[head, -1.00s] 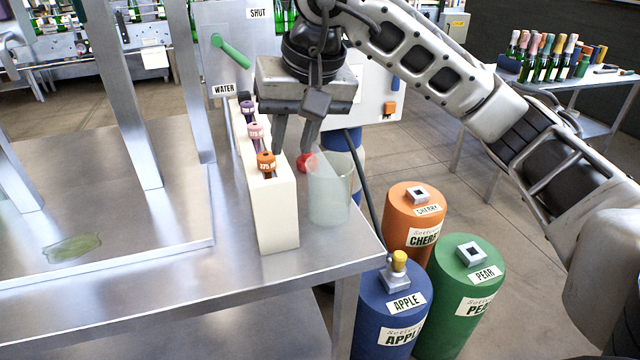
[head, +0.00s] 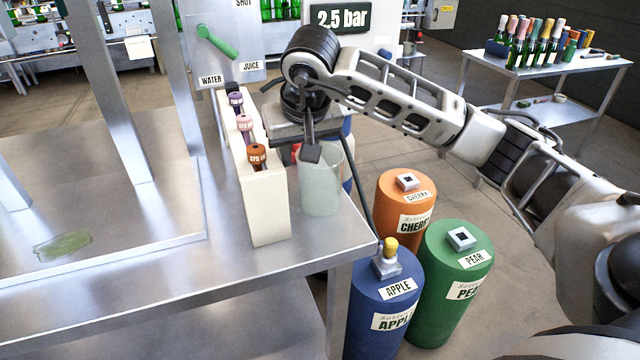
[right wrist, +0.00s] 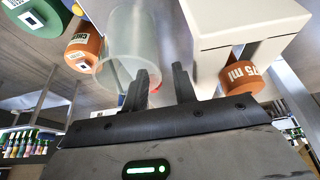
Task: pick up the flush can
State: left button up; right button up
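The flush can appears to be the translucent, pale green cylinder (head: 321,190) standing upright near the right edge of the steel table. It also shows in the right wrist view (right wrist: 130,38), at the upper middle. My right gripper (head: 308,146) is at the can's rim on its far left side, and one dark finger overlaps the rim in the head view. In the right wrist view its two fingers (right wrist: 162,84) are apart, one overlapping the can's rim. Whether a finger touches the can or its wall lies between them cannot be told. My left gripper is not in view.
A cream block (head: 262,200) with several capsule stacks stands close left of the can. A red object (head: 296,150) shows partly behind the gripper. Orange (head: 396,218), green (head: 455,300) and blue (head: 375,325) drums stand beyond the table edge (head: 350,262). The table is largely clear farther left.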

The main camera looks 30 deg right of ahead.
aim_at(298, 162)
jog(key=x, duration=0.3)
jog(key=shift+w+d+f, duration=0.1)
jog(key=shift+d+f, duration=0.05)
jog(key=shift+f, duration=0.1)
grip_shut()
dwell(1.2)
